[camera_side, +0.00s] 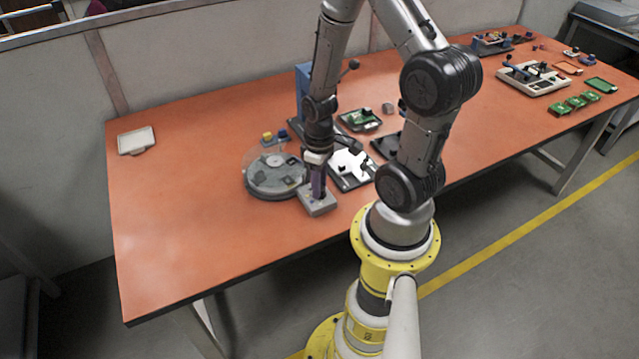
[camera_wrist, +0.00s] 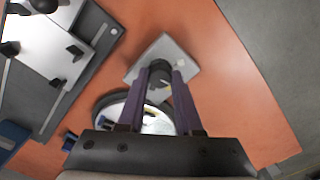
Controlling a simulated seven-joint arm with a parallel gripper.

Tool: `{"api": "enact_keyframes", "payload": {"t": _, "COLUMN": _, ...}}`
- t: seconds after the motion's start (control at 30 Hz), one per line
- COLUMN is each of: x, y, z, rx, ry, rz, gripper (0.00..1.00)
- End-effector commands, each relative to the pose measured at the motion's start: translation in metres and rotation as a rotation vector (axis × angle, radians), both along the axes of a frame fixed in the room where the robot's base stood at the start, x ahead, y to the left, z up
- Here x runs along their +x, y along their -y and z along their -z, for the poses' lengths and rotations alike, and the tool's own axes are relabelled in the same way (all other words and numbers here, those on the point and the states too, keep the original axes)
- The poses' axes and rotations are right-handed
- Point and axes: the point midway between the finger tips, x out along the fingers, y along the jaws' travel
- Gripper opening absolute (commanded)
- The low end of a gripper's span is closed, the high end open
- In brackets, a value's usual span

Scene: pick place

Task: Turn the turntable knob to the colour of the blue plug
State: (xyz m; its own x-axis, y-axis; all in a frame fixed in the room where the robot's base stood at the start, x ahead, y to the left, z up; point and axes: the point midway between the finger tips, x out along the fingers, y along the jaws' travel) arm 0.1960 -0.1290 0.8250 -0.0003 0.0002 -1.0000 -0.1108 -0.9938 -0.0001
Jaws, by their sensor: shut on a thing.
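The grey knob box (camera_side: 318,206) stands at the front edge of the turntable. My gripper (camera_side: 319,190) points down at it with purple fingers. In the wrist view my gripper (camera_wrist: 162,80) is shut on the dark round knob (camera_wrist: 159,69), one finger on each side, above the pale box (camera_wrist: 184,51). The knob is hidden by the fingers in the side view. The round grey turntable (camera_side: 262,188) carries several small dark parts. A small blue piece (camera_side: 282,134) and a yellow piece (camera_side: 267,136) are behind it; I cannot tell whether the blue one is the plug.
A tall blue block (camera_side: 302,90) stands behind my gripper. A white-topped fixture with black clamps (camera_side: 352,168) lies close on the right, with a green board in a tray (camera_side: 361,122) beyond. A pale tray (camera_side: 136,140) is far left. The front left table is clear.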

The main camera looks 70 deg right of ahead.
Motion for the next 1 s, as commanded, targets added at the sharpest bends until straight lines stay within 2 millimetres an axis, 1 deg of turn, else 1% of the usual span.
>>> {"api": "enact_keyframes", "payload": {"t": 0.1, "x": 0.0005, "y": 0.0003, "z": -0.0009, "rx": -0.001, "ry": 0.001, "rz": -0.051, "gripper": 0.0}}
{"api": "enact_keyframes", "payload": {"t": 0.3, "x": 0.0005, "y": 0.0003, "z": -0.0009, "rx": -0.001, "ry": 0.001, "rz": -0.099, "gripper": 0.0}}
{"api": "enact_keyframes", "payload": {"t": 0.77, "x": 0.0005, "y": 0.0004, "z": -0.0009, "rx": -0.001, "ry": 0.001, "rz": -0.112, "gripper": 0.0}}
{"api": "enact_keyframes", "payload": {"t": 0.8, "x": 0.0005, "y": 0.0004, "z": -0.0009, "rx": -0.001, "ry": 0.001, "rz": -0.112, "gripper": 0.36}}
{"api": "enact_keyframes", "payload": {"t": 0.97, "x": 0.0004, "y": 0.0002, "z": -0.0006, "rx": -0.001, "ry": 0.001, "rz": -0.111, "gripper": 0.64}}
{"api": "enact_keyframes", "payload": {"t": 1.0, "x": 0.0004, "y": 0.0002, "z": -0.0006, "rx": 0.0, "ry": 0.001, "rz": -0.111, "gripper": 0.64}}
